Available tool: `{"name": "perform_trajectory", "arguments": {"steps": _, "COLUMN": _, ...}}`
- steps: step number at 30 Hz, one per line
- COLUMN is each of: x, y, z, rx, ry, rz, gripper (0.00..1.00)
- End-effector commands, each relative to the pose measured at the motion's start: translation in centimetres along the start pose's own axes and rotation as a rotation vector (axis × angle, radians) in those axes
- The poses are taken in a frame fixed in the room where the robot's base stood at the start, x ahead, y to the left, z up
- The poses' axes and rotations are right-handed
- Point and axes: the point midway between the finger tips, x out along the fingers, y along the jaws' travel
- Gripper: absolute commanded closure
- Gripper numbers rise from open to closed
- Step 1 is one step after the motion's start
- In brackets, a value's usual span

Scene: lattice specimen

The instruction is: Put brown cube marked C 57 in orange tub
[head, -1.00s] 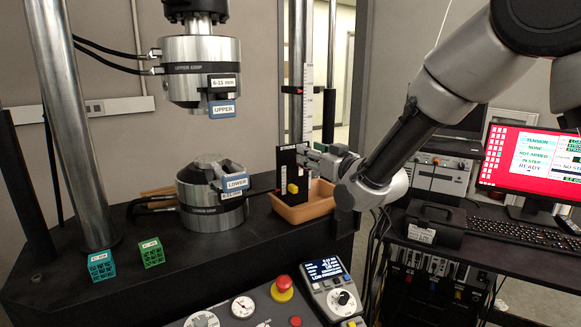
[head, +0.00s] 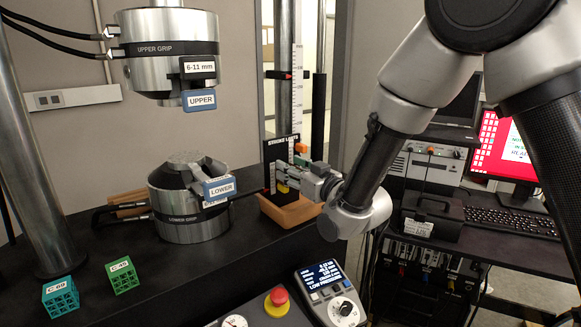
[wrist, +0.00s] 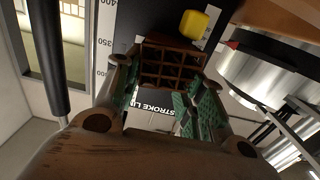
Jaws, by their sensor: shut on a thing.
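My gripper (head: 284,174) is at the black stroke-limit plate, over the orange tub (head: 292,213) as the head view shows it. In the wrist view my gripper (wrist: 165,85) is shut on a brown lattice cube (wrist: 172,66), which sits between the green-padded fingers. Its C 57 marking does not show. In the head view the cube cannot be made out behind the fingers.
The black stroke-limit plate (head: 270,152) stands close by the gripper. The lower grip (head: 188,218) and upper grip (head: 165,65) are to the left. A teal cube (head: 60,297) and a green cube (head: 122,275) sit at the bench's front left. A control panel (head: 330,295) is in front.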

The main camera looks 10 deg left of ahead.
Motion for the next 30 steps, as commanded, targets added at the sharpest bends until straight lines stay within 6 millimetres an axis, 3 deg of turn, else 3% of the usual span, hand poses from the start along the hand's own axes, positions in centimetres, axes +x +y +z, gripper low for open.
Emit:
{"name": "perform_trajectory", "arguments": {"steps": 15, "x": -0.12, "y": -0.01, "z": 0.79, "rx": 0.000, "ry": 0.000, "rz": 0.001, "gripper": 0.80}}
{"name": "perform_trajectory", "arguments": {"steps": 16, "x": -0.12, "y": -0.01, "z": 0.72, "rx": 0.000, "ry": 0.000, "rz": 0.001, "gripper": 0.55}}
{"name": "perform_trajectory", "arguments": {"steps": 19, "x": -0.12, "y": -0.01, "z": 0.72, "rx": 0.000, "ry": 0.000, "rz": 0.001, "gripper": 0.39}}
{"name": "perform_trajectory", "arguments": {"steps": 30, "x": -0.11, "y": -0.01, "z": 0.55, "rx": 0.000, "ry": 0.000, "rz": 0.001, "gripper": 0.39}}
